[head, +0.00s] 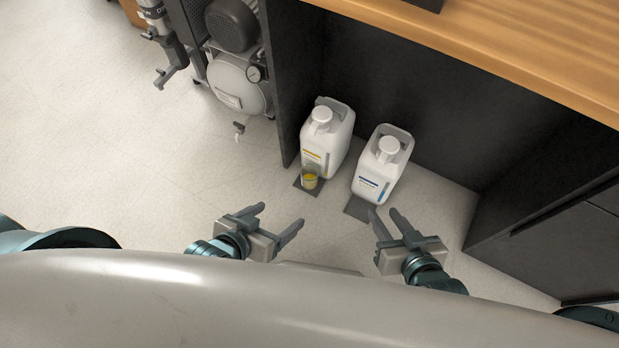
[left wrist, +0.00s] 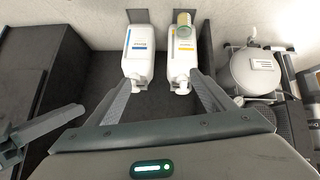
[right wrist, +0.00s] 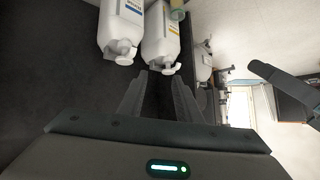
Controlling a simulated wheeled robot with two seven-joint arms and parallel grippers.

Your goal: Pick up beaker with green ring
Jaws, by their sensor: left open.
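My right gripper (head: 384,211) is open and empty, near the second mat.
The yellow-labelled jug (head: 327,136) stands directly behind the beaker. A dark cabinet with wooden top (head: 500,40) surrounds the jugs. A compressor (head: 238,84) stands left; the floor (head: 130,170) is clear.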

